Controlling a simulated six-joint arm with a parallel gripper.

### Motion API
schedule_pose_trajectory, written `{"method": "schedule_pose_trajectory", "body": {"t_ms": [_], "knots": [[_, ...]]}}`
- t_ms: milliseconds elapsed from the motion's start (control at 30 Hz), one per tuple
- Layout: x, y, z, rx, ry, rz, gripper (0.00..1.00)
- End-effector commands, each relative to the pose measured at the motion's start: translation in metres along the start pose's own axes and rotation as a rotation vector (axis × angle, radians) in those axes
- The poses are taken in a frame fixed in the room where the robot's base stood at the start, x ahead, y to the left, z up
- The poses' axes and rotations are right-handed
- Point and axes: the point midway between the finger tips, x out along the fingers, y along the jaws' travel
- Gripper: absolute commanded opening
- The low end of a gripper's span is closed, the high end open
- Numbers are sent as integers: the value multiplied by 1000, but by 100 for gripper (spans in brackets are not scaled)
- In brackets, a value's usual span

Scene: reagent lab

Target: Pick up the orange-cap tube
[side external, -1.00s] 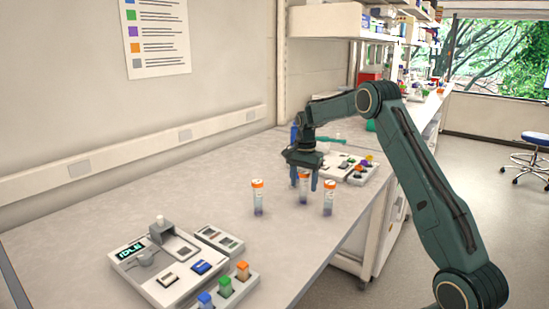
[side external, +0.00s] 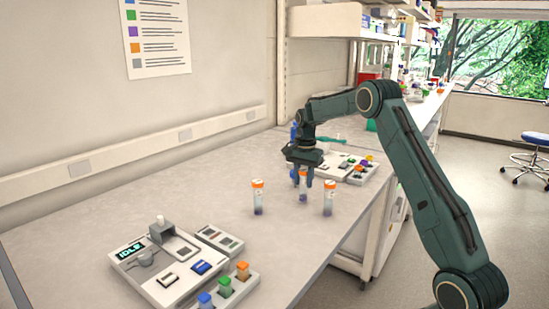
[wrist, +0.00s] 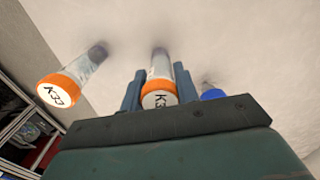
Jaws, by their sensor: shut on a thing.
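Three clear tubes with orange caps stand upright on the bench: a left one (side external: 258,198), a middle one (side external: 303,196) and a right one (side external: 329,199). My gripper (side external: 303,184) points down over the middle tube and is shut on it, one finger on each side. In the wrist view the held tube (wrist: 160,72) sits between the fingers of my gripper (wrist: 158,88), its cap toward the camera and its label partly hidden. Another orange-cap tube (wrist: 72,80), marked K33 on its cap, stands apart to the left there.
A blue cap (wrist: 212,94) shows just right of the fingers in the wrist view. A device reading IDLE (side external: 160,262) and a rack with blue, green and orange caps (side external: 228,290) are at the front. A tray of coloured items (side external: 357,168) is behind. The bench's left middle is clear.

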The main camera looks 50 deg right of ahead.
Motion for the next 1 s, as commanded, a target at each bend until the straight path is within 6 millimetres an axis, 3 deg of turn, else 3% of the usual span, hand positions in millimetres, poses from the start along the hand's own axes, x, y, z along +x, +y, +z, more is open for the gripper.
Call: {"method": "schedule_pose_trajectory", "body": {"t_ms": [267,700,1000], "knots": [[-35,0,0,0,2,-3,10],[-129,-1,0,0,2,-3,10],[-171,-1,0,0,1,-1,10]]}}
